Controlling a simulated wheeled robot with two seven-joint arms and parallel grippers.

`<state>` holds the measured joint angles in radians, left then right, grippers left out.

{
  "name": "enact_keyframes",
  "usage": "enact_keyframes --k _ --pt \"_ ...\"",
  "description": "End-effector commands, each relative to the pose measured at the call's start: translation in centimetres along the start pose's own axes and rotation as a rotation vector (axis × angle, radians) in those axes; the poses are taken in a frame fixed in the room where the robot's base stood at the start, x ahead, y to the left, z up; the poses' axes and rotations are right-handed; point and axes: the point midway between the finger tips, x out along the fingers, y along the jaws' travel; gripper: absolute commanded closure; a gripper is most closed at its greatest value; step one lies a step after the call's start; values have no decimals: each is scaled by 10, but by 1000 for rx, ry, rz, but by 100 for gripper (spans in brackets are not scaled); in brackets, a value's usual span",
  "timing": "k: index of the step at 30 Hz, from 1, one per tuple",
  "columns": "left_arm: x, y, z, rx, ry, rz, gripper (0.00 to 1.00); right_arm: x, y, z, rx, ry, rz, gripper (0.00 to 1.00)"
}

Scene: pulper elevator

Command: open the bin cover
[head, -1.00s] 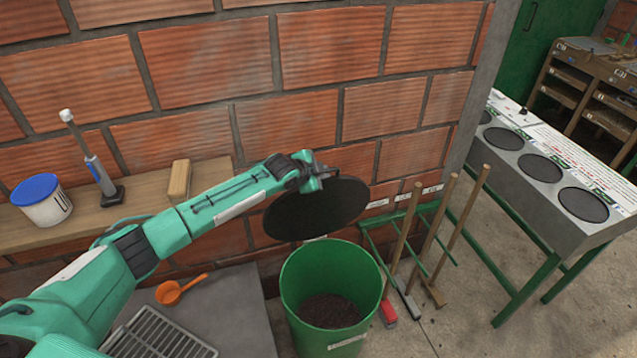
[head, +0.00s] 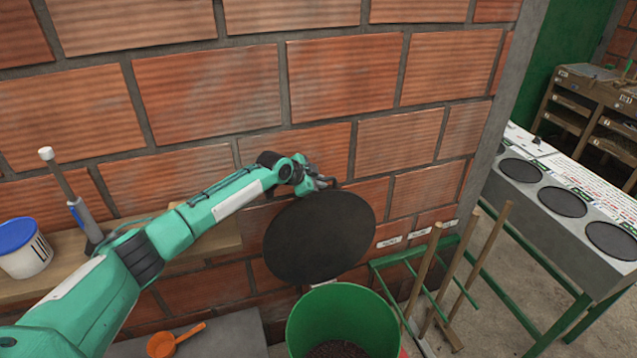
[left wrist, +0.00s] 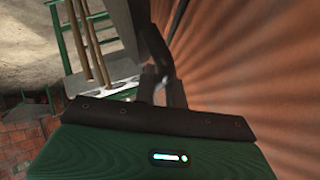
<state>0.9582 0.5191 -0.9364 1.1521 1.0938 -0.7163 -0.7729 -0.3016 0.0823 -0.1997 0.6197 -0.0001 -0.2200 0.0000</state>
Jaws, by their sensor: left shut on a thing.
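The bin cover (head: 318,240) is a round black disc, tilted steeply with its broad face towards the head camera. It hangs above and behind the green bin (head: 342,318), close to the brick wall and clear of the rim. Dark material lies inside the bin. My left gripper (head: 322,183) is shut on the cover at its upper edge. In the left wrist view the fingers (left wrist: 162,92) close on a dark bar-like part, and the brick wall is very near on the right. My right gripper is not in view.
The brick wall (head: 215,90) stands right behind the cover. Wooden-handled tools (head: 465,262) lean in a green rack right of the bin. A shelf at left holds a white bucket with a blue lid (head: 22,250). An orange scoop (head: 175,340) lies lower left.

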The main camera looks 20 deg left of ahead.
Motion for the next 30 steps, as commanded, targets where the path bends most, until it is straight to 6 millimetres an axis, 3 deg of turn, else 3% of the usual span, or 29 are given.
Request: enact_keyframes --k 5,6,9,20,30 --pt "2 3 5 0 -10 6 100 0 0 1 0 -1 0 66" --pt "2 3 5 0 -10 6 86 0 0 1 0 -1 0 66" --pt "2 3 4 0 -8 5 66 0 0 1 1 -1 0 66" --pt "-3 2 3 1 -4 3 66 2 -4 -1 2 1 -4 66" --pt "-49 2 5 2 -3 0 66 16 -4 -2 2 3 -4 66"
